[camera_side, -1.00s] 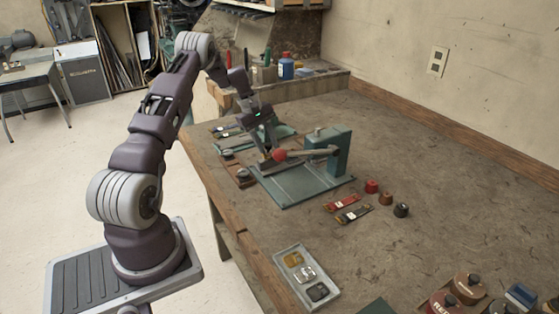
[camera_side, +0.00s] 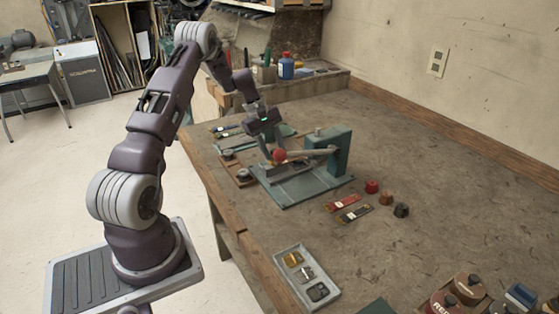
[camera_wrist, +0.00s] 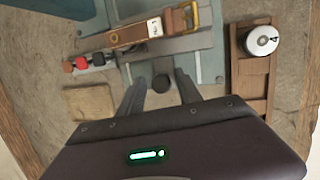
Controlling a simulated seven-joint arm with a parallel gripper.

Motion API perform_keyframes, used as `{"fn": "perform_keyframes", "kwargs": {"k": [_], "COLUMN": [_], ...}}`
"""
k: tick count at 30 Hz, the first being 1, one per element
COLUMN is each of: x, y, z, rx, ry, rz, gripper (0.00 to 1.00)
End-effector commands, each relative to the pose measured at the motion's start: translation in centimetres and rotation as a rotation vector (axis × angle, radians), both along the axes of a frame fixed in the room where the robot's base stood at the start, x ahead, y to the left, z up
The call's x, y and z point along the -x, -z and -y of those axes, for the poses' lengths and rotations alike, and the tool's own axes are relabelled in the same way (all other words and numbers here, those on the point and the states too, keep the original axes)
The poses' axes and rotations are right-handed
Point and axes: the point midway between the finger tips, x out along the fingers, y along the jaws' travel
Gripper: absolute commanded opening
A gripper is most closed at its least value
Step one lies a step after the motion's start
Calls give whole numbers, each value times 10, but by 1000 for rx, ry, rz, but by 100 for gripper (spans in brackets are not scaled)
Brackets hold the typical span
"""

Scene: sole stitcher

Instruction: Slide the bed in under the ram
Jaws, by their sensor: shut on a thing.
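The teal press (camera_side: 340,150) stands on its flat base plate (camera_side: 305,187), with a lever ending in a red ball knob (camera_side: 280,156). The grey bed (camera_side: 272,175) is low on the plate, in front of the column; in the wrist view the bed (camera_wrist: 185,46) carries a brown strap (camera_wrist: 132,34) with a brass buckle and a white tag. My gripper (camera_side: 266,153) is at the bed's near-left end, partly behind the red knob. In the wrist view my gripper (camera_wrist: 160,84) is shut on a dark round knob (camera_wrist: 161,83). The ram's tip is not clear.
A wooden stand with a spool (camera_wrist: 262,40) is close on the right in the wrist view. Red and dark straps (camera_side: 345,202) and small caps (camera_side: 386,198) lie right of the press. A tray of buckles (camera_side: 285,250) sits in front. The table's right middle is clear.

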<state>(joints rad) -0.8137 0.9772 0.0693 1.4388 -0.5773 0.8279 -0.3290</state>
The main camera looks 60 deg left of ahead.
Motion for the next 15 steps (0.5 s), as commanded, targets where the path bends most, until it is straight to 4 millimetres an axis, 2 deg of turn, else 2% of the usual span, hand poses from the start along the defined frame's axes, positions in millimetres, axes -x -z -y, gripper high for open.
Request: {"fn": "perform_keyframes", "kwargs": {"k": [1,9,15], "x": [-1,-1,-1], "y": [12,12,12], "z": [8,9,22], "rx": [9,9,9], "ry": [9,9,7], "rz": [-10,-10,-10], "gripper": [19,19,19]}}
